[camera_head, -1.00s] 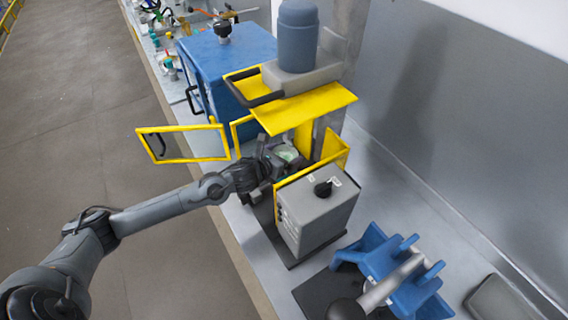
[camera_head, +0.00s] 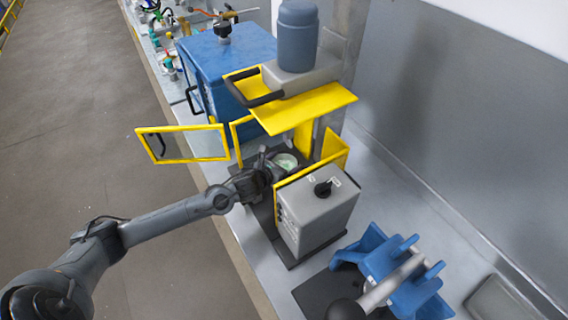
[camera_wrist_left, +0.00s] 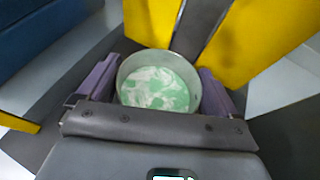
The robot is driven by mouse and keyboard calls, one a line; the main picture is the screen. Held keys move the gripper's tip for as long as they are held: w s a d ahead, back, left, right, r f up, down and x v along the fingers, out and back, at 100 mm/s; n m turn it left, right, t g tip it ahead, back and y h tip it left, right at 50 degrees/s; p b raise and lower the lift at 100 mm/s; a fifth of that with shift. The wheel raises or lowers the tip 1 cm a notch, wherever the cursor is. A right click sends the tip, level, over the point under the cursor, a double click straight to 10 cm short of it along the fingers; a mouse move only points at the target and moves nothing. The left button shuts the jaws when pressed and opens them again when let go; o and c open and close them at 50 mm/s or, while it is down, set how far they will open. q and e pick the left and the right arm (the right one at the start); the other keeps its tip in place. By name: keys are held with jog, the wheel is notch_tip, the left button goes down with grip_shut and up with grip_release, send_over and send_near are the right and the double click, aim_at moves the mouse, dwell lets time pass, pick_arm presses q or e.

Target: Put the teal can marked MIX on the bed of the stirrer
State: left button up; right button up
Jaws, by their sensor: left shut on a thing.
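My left gripper (camera_head: 279,165) is shut on an open-topped can (camera_head: 286,161), inside the yellow-guarded space of the stirrer (camera_head: 318,190). In the left wrist view the can (camera_wrist_left: 158,82) sits upright between the purple fingers, with pale green and white contents. Its outer wall and any MIX marking are hidden. The stirrer's dark bed (camera_wrist_left: 80,113) lies below and around the can; I cannot tell whether they touch. The blue motor (camera_head: 297,38) stands above on the yellow top plate. My right gripper is not in view.
The yellow-framed gate (camera_head: 182,144) stands swung open at the left. A grey control box (camera_head: 318,212) stands just right of the can. A blue cabinet (camera_head: 222,60) is behind, and a blue cradle device (camera_head: 392,270) is at the front right.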

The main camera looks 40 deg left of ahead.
pick_arm(q)
jog(key=shift+f, duration=0.1)
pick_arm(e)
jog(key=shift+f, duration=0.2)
pick_arm(q)
jog(key=o, duration=1.7)
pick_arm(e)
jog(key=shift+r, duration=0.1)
pick_arm(q)
jog(key=shift+s, duration=0.1)
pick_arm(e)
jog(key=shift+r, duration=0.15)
pick_arm(q)
jog(key=shift+s+r, duration=0.3)
jog(key=v, duration=1.1)
jog(key=shift+s, duration=0.1)
